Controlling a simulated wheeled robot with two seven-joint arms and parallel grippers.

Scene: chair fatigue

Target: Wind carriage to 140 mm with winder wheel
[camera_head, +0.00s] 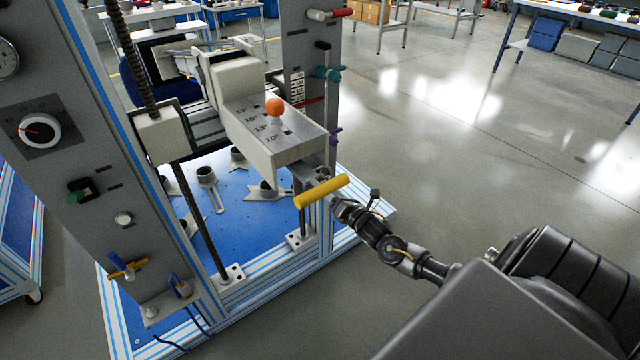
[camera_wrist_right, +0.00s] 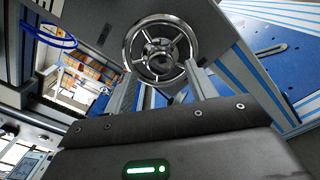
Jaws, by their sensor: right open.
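The winder wheel (camera_wrist_right: 160,47) is a chrome spoked handwheel in the right wrist view; I cannot pick it out in the head view. My right gripper (camera_wrist_right: 162,70) is open and empty. Its two grey fingers stand apart, with the wheel lying beyond and between their tips; contact cannot be told. The carriage (camera_head: 292,147) appears as a pale block with an orange knob and printed numbers, beside a threaded vertical screw. A scale (camera_head: 297,88) with small marks is on the right column; its reading is not legible. My left gripper is out of view.
A yellow bar handle (camera_head: 321,191) sticks out below the carriage front. Metal fittings lie on the blue bed (camera_head: 225,205). The floor at right is open.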

